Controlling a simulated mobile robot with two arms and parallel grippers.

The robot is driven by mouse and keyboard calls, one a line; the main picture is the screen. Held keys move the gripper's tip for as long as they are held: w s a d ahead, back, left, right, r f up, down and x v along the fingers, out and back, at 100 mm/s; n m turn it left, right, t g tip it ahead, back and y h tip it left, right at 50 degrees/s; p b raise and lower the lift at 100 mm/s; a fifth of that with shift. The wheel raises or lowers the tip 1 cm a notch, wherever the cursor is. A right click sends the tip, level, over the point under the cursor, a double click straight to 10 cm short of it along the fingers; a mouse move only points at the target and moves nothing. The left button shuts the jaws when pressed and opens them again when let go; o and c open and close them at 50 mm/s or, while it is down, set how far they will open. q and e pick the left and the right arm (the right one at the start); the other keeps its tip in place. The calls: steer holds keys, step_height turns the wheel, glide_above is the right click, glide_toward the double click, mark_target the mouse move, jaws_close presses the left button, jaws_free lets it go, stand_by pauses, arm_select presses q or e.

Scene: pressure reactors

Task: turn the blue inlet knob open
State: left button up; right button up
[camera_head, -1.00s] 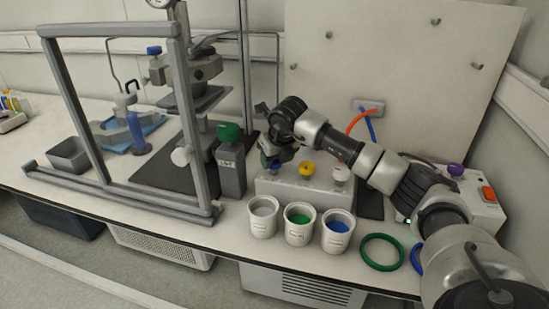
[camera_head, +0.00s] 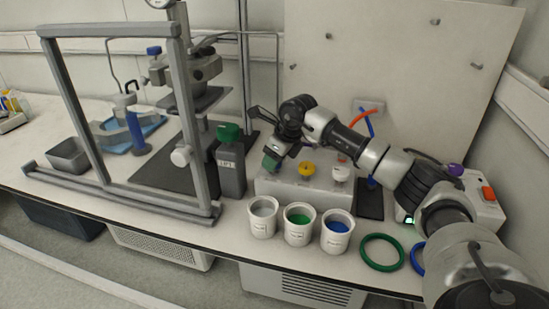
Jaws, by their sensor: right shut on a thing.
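A white block (camera_head: 304,190) on the bench carries a row of knobs: a yellow knob (camera_head: 306,169) in the middle and a white knob (camera_head: 340,173) at the right. My right gripper (camera_head: 272,162) is at the block's left end, pointing down, shut on the blue knob there. The jaws and a green patch at their tips hide this knob now; blue showed there earlier. Another blue knob (camera_head: 153,50) sits high on the reactor at the left, away from my gripper. My left gripper is not in view.
Three cups with grey (camera_head: 263,212), green (camera_head: 298,218) and blue (camera_head: 338,226) contents stand before the block. A grey canister with a green cap (camera_head: 229,132) stands close left of my gripper. A metal frame (camera_head: 188,120) surrounds the reactor. A green ring (camera_head: 382,253) lies at the front right.

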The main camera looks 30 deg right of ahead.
steer(key=n+y, duration=0.1)
steer(key=n, duration=0.1)
steer(key=n+g, duration=0.1)
steer(key=n, duration=0.2)
steer(key=shift+w+r+n+y, duration=0.1)
steer(key=shift+n+y, duration=0.2)
steer(key=shift+y, duration=0.1)
steer(key=n+g, duration=0.1)
steer(key=n, duration=0.2)
steer(key=n+g, duration=0.1)
steer(key=n, duration=0.1)
steer(key=shift+d+n+g+y, duration=0.1)
steer(key=shift+n+g+y, duration=0.2)
steer(key=shift+n+y, duration=0.1)
steer(key=o, duration=0.9)
steer(key=v, duration=1)
steer(key=shift+w+d+r+b, duration=0.1)
steer(key=shift+r+b, duration=0.25)
